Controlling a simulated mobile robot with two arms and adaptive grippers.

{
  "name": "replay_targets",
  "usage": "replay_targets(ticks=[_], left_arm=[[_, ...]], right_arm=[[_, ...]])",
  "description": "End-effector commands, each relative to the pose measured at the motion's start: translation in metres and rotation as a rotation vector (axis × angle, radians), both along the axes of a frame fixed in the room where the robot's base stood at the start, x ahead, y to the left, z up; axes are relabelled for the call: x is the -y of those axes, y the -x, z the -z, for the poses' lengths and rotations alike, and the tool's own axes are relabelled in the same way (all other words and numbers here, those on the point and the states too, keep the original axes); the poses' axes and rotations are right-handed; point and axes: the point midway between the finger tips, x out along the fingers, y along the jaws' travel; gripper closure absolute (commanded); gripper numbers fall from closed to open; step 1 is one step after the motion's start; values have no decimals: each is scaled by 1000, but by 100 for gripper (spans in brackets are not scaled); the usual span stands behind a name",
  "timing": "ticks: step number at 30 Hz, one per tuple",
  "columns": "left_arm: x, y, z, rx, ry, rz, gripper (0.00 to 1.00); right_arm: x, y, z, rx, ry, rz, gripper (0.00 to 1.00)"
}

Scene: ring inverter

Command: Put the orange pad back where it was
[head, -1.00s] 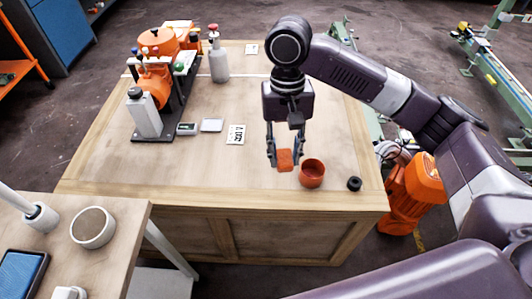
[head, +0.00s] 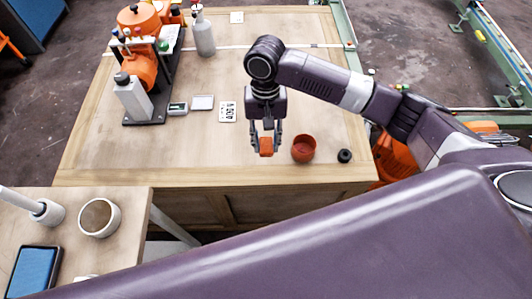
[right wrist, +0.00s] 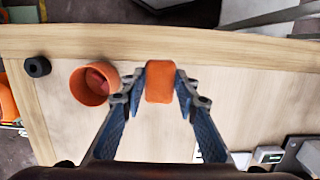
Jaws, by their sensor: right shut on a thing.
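The orange pad (head: 266,147) is a small rounded block between the fingertips of my right gripper (head: 265,142). The gripper points down over the front part of the wooden table and is shut on the pad. In the right wrist view the pad (right wrist: 160,82) sits between the two fingertips (right wrist: 160,88), its broad face showing. I cannot tell how high it is above the tabletop. An orange-red cup (head: 303,149) stands just right of it, apart from the gripper. My left gripper is not in view.
The cup (right wrist: 88,83) has something red inside. A black ring (head: 344,156) lies right of it. A printed card (head: 227,112), small devices and an orange machine (head: 138,68) stand left. The table (head: 200,150) is bare left of the gripper. A side table with a round pot (head: 99,217) is nearer.

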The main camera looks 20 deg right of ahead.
Motion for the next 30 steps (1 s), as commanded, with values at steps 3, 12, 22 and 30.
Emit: replay_targets(ticks=[3,12,22,30], left_arm=[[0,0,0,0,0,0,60],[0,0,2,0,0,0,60],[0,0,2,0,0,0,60],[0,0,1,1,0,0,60]], right_arm=[[0,0,17,-1,0,1,91],[0,1,53,-3,0,0,91],[0,0,66,1,-1,-2,91],[0,0,69,1,-1,-1,64]])
